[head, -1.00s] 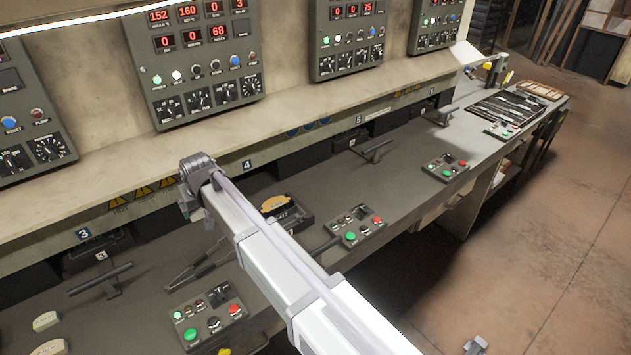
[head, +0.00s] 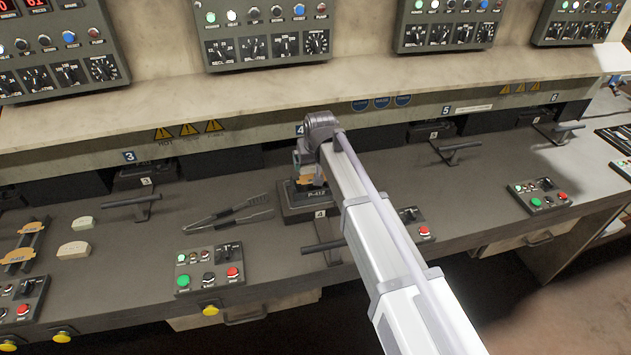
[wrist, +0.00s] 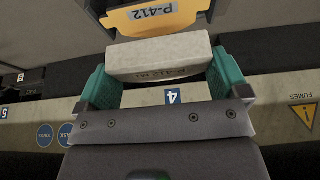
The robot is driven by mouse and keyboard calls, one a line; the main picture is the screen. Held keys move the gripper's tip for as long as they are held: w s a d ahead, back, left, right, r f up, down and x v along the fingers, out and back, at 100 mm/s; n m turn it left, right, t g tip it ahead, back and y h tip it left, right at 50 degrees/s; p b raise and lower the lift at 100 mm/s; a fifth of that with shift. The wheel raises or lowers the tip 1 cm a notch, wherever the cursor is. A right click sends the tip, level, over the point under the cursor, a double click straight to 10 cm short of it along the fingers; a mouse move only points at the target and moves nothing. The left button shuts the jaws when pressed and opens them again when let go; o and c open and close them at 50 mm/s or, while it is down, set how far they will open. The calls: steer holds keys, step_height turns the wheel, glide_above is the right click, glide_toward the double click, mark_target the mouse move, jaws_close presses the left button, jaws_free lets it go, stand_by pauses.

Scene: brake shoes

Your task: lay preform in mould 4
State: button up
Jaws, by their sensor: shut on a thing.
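My gripper (wrist: 164,70) has teal fingers shut on a pale grey preform (wrist: 160,57), with blurred lettering on its face. In the head view my gripper (head: 306,162) is low over mould 4 (head: 308,208), a dark block marked P-412 with a 4 tag on its front. My arm hides part of the mould. A yellow-orange piece labelled P-412 (wrist: 152,15) shows just beyond the preform in the wrist view. I cannot tell whether the preform touches the mould.
Tongs (head: 228,212) lie left of mould 4. Two pale preforms (head: 82,222) lie further left, near a rack with orange pieces (head: 22,240). Button boxes (head: 209,268) and bar handles (head: 140,203) stand along the bench. A press ledge (head: 230,110) overhangs the back.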

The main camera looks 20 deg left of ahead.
mark_target(314, 169)
step_height(314, 169, down, 4)
steer(key=b, duration=0.3)
steer(key=shift+b, duration=0.4)
steer(key=shift+r, duration=0.35)
steer(key=shift+f, duration=0.2)
steer(key=o, duration=0.7)
steer(key=shift+c, duration=0.2)
steer(key=p+v, duration=1.2)
steer(key=v, duration=0.1)
steer(key=s+d+f+m+g+h, duration=0.1)
steer(key=s+d+m, duration=0.15)
steer(key=d, duration=0.95)
steer(key=s+d+f+m+g+h, duration=0.1)
steer(key=s+d, duration=0.3)
steer(key=d, duration=0.9)
steer(key=s+d+m+g, duration=0.2)
steer(key=s+d+m, duration=0.1)
steer(key=s+d, duration=1)
step_height(314, 169, down, 9)
steer(key=w+d+b, duration=0.1)
steer(key=b, duration=0.9)
steer(key=shift+w+f, duration=0.15)
steer(key=shift+w, duration=0.2)
